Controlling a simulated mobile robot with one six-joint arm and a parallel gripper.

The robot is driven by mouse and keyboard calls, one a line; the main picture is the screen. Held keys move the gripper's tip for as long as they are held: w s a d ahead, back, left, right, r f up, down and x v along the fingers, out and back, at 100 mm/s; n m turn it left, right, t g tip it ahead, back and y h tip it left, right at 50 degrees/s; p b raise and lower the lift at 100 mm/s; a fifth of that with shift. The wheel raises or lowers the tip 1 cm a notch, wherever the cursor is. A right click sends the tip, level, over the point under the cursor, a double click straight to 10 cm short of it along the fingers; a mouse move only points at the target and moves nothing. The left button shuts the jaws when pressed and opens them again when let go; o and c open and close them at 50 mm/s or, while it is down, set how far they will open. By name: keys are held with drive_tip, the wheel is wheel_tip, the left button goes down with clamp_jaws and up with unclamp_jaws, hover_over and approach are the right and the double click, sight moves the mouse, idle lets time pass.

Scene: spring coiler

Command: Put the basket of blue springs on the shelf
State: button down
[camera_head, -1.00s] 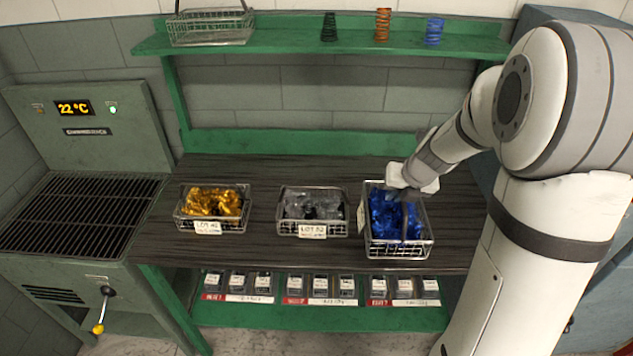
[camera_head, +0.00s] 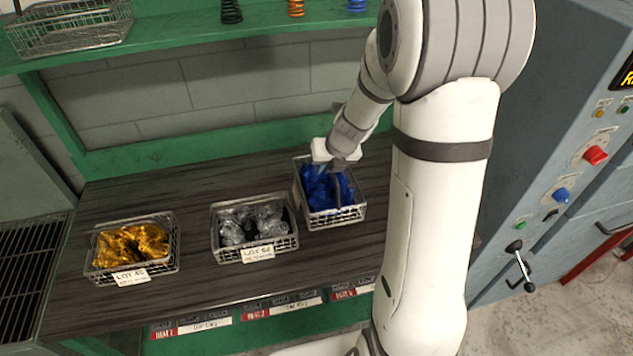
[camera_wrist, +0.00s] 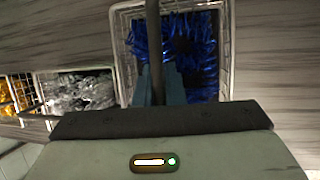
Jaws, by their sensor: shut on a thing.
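The basket of blue springs (camera_head: 337,216) is a wire basket at the right of the dark worktop, close beside my arm. In the wrist view its blue springs (camera_wrist: 205,50) lie behind a dark bar in front of my gripper. My gripper (camera_head: 338,166) is over this basket, shut, with its fingers at the basket's handle. The fingertips are partly hidden; they show in the wrist view (camera_wrist: 160,80). I cannot tell whether the basket is clear of the worktop. The green shelf (camera_head: 180,42) runs along the wall above and behind the worktop.
A wire basket (camera_head: 70,40) stands at the shelf's left; black, orange and blue sample springs (camera_head: 356,5) stand further right. Baskets of gold (camera_head: 130,243) and grey (camera_head: 252,226) springs sit left on the worktop. A grey cabinet (camera_head: 560,120) with knobs and a lever stands right.

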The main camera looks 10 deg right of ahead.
sight(325, 179)
drive_tip(key=shift+s+d+f+b, duration=0.1)
drive_tip(key=shift+f+b, duration=0.7)
drive_tip(key=shift+f, duration=1.2)
drive_tip(key=shift+f, duration=0.15)
drive_tip(key=c, duration=1.5)
unclamp_jaws()
